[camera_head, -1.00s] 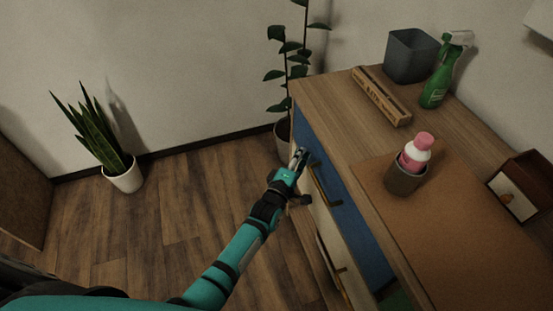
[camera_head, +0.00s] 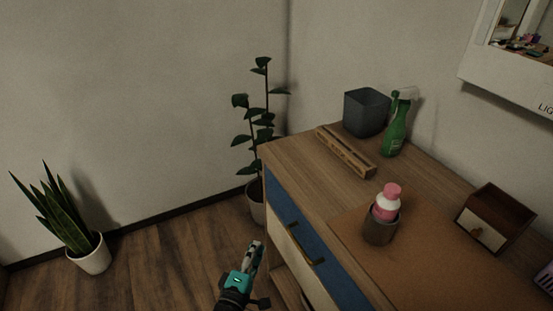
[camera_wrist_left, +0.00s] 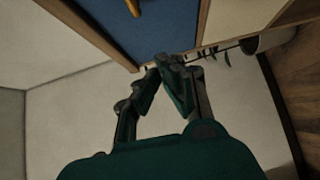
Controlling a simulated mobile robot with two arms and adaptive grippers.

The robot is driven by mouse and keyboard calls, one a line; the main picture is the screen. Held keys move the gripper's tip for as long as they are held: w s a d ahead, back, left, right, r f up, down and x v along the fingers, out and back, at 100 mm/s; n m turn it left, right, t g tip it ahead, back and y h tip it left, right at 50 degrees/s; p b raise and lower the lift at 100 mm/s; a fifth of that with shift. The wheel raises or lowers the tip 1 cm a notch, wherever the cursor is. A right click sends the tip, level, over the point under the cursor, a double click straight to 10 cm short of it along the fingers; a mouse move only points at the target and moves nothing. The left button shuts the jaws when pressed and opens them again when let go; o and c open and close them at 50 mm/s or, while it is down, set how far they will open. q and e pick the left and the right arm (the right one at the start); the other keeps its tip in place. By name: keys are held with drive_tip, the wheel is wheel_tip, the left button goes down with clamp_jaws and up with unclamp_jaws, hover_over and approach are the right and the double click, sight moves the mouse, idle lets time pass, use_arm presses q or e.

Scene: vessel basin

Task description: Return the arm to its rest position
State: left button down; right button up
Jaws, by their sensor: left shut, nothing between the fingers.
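My left gripper (camera_head: 256,247) is at the bottom centre of the head view, in front of the dresser's left side and apart from it. Its fingers are shut with nothing between them. In the left wrist view the fingertips (camera_wrist_left: 167,62) meet below the blue drawer front (camera_wrist_left: 165,28). In the head view the blue drawer (camera_head: 283,208) is closed and has a brass handle (camera_head: 306,249). My right gripper is not in view.
Potted plants (camera_head: 88,254) (camera_head: 257,205) stand on the floor.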

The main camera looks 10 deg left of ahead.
use_arm(q)
drive_tip(key=s+a+f+m+g+p, duration=0.1)
drive_tip(key=s+f+m+g, duration=0.3)
drive_tip(key=f, duration=0.5)
drive_tip(key=s+a+f+m+g+y+p, duration=0.1)
drive_tip(key=s+a+f+m+g, duration=0.1)
drive_tip(key=s+f, duration=0.5)
drive_tip(key=s+a+f+m+g+p, duration=0.1)
drive_tip(key=s+f+m+g, duration=0.3)
drive_tip(key=f, duration=0.6)
drive_tip(key=s+a+f+m+g, duration=0.2)
drive_tip(key=s+f, duration=0.2)
drive_tip(key=s, duration=0.5)
drive_tip(key=s+a+f+m+g+y+p, duration=0.1)
drive_tip(key=s+a+f+m+g, duration=0.1)
drive_tip(key=s, duration=0.8)
drive_tip(key=s+a+f+m+g+y, duration=0.1)
drive_tip(key=s+a+f+m, duration=0.3)
drive_tip(key=s, duration=0.5)
drive_tip(key=shift+s+f+g, duration=0.25)
drive_tip(key=shift+f+g, duration=0.55)
drive_tip(key=shift+f, duration=0.1)
drive_tip(key=shift+a, duration=0.1)
